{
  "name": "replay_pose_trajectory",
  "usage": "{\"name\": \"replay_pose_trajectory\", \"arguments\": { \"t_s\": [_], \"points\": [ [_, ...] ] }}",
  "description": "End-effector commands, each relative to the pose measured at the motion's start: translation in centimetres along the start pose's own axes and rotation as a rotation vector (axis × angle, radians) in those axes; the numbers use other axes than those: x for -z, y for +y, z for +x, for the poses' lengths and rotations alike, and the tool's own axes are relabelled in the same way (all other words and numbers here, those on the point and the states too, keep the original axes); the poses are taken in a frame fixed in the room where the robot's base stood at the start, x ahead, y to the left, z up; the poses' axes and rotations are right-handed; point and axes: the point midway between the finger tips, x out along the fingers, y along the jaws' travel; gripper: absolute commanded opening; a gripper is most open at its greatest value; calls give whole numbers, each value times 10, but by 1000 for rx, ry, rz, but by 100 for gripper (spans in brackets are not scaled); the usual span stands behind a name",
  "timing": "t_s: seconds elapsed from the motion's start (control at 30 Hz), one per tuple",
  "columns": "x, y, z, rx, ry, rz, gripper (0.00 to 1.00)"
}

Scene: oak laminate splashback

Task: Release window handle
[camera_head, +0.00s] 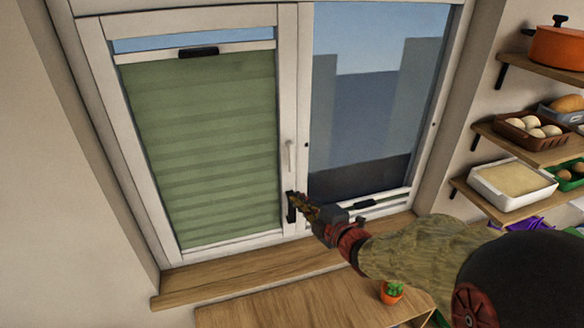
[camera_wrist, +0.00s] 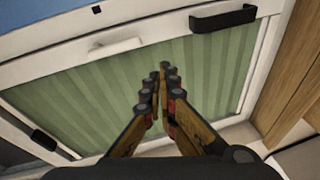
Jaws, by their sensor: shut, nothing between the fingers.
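The white window handle (camera_head: 290,156) hangs vertical on the left sash's right stile; it also shows at upper left in the wrist view (camera_wrist: 115,47). Below it, on the same stile, is a black bar handle (camera_head: 291,208), partly overlapped by my gripper in the head view. The bar is fully visible at upper right in the wrist view (camera_wrist: 222,17). My gripper (camera_head: 297,200) is shut. In the wrist view its fingertips (camera_wrist: 165,72) meet in front of the green blind (camera_wrist: 200,65), with nothing between them, and appear apart from both handles.
A black grip (camera_head: 198,52) is on the blind's top rail. The right pane (camera_head: 370,95) is uncovered, with another black grip (camera_head: 364,203) low on it. A wooden sill (camera_head: 205,278) runs below. A potted plant (camera_head: 392,291) stands near my arm; shelves (camera_head: 530,148) hold food at right.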

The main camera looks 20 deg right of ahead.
Motion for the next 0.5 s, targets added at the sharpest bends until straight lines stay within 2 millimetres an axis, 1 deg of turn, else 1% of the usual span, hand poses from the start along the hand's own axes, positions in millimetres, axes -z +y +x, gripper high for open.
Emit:
{"name": "replay_pose_trajectory", "arguments": {
  "t_s": [0.03,0.1,0.2,0.3,0.5],
  "points": [
    [10,11,0,-40,36,-46,0],
    [21,23,-1,-87,74,-100,0],
    [30,35,-4,-136,103,-158,0],
    [32,37,-4,-147,106,-190,0],
    [31,37,-4,-146,103,-198,0]
  ]
}}
